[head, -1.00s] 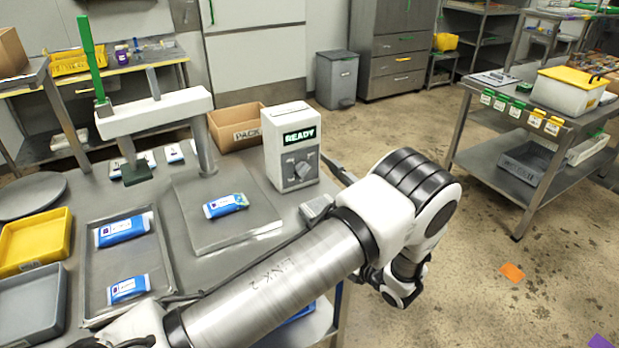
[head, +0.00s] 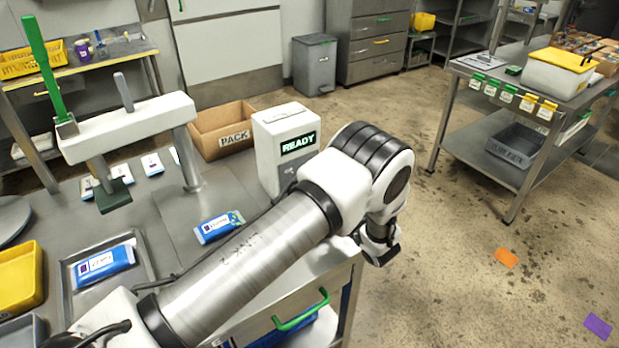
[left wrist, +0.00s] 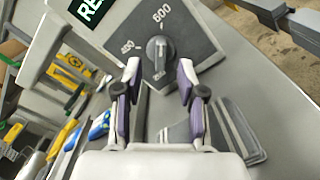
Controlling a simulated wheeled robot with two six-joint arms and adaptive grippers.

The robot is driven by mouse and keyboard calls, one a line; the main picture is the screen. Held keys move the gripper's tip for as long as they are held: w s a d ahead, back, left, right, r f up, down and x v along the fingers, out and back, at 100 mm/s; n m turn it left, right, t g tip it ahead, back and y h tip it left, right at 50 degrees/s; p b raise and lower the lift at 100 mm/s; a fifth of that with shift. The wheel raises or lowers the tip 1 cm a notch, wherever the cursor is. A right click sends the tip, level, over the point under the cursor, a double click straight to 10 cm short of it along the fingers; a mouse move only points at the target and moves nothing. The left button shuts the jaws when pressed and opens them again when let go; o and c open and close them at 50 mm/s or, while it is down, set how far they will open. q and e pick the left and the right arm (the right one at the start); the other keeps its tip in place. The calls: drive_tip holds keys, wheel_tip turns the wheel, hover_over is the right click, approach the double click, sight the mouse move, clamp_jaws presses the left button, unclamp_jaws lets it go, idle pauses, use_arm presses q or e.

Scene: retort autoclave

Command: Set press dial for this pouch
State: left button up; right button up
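The press control box (head: 285,150) is white with a lit READY display (head: 298,143). In the left wrist view its dial (left wrist: 160,53) is a dark knob on a grey plate marked with numbers, apparently 400 and 600; the pointed setting is unclear. My left gripper (left wrist: 157,80) is open, its purple-padded fingers spread on either side just short of the knob, apparently apart from it. In the head view my left arm covers the dial and gripper. A blue and white pouch (head: 219,227) with a green patterned end lies on the press plate (head: 180,213). My right gripper is not in view.
The press has a white beam (head: 130,128), green lever (head: 47,68) and dark green pad (head: 113,195). An open PACK carton (head: 222,130) stands behind. Another blue pouch (head: 104,263) lies in a metal tray (head: 142,262) beside a yellow bin (head: 20,280).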

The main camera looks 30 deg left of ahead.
use_arm(q)
drive_tip(key=p+x, duration=0.1)
drive_tip(key=x, duration=0.4)
drive_tip(key=shift+a+f, duration=0.15)
drive_tip(key=shift+f, duration=0.05)
drive_tip(key=shift+d+r, duration=0.1)
drive_tip(key=shift+d, duration=0.1)
clamp_jaws()
drive_tip(key=n+b, duration=0.1)
drive_tip(key=b, duration=0.1)
drive_tip(key=shift+s+f+n+b, duration=0.1)
drive_tip(key=shift+f+n+b, duration=0.1)
drive_tip(key=shift+n+b, duration=0.15)
drive_tip(key=n+b, duration=0.5)
drive_tip(key=b, duration=0.1)
drive_tip(key=n+b, duration=0.4)
drive_tip(key=b, duration=0.3)
drive_tip(key=n+b, duration=0.5)
drive_tip(key=b, duration=0.1)
drive_tip(key=shift+s+a+n, duration=0.2)
drive_tip(key=shift+s+n, duration=0.15)
drive_tip(key=shift+s, duration=0.05)
drive_tip(key=shift+n+b, duration=0.6)
drive_tip(key=shift+b, duration=0.55)
drive_tip(key=shift+r, duration=0.15)
drive_tip(key=shift+n, duration=0.3)
